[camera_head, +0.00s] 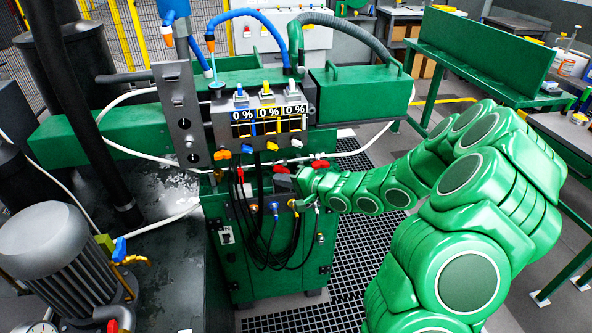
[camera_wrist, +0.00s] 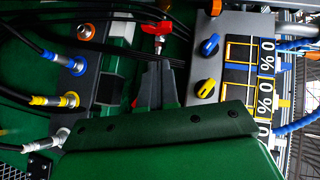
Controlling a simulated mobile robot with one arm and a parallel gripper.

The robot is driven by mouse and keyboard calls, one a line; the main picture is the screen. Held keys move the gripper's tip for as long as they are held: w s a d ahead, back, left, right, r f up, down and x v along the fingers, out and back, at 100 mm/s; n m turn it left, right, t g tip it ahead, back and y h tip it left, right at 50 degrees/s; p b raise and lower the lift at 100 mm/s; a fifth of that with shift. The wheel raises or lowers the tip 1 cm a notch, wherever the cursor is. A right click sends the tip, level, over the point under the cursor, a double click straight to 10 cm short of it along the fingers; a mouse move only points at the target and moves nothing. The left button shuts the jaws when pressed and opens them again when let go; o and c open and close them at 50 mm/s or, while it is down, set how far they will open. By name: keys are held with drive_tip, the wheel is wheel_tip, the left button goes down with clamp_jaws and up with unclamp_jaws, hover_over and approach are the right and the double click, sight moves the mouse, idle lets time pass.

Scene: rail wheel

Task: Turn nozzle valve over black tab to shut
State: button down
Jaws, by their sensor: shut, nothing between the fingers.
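A red-handled valve (camera_wrist: 155,28) on a metal fitting shows in the wrist view, just beyond my fingertips. I cannot match it surely to a nozzle, and a black tab is not clear in either view. My gripper (camera_wrist: 156,78) has its dark fingers together and empty, apart from this valve in the picture. In the head view my gripper (camera_head: 283,184) is at the front of the green cabinet, below the knob panel. A red handle (camera_head: 320,164) shows to its right, and another red piece (camera_head: 281,169) is close above it. The fingers partly hide what lies behind.
The panel (camera_head: 262,120) carries 0 % displays and blue (camera_wrist: 209,43) and yellow (camera_wrist: 203,87) knobs. Cable plugs with blue (camera_wrist: 75,66), yellow (camera_wrist: 70,100) and white collars sit close by. Black cables (camera_head: 262,245) hang in front of the cabinet. Floor grating (camera_head: 350,240) lies to the right.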

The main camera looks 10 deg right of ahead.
drive_tip(key=d+r+n+g+h, duration=0.1)
drive_tip(key=d+r+n+h, duration=0.45)
drive_tip(key=d, duration=0.55)
drive_tip(key=m, duration=0.1)
approach(281, 170)
drive_tip(key=w+f, duration=0.4)
drive_tip(key=w, duration=0.1)
drive_tip(key=shift+w+d+f+h, duration=0.2)
drive_tip(key=shift+f+h, duration=0.15)
drive_tip(key=shift+f, duration=0.05)
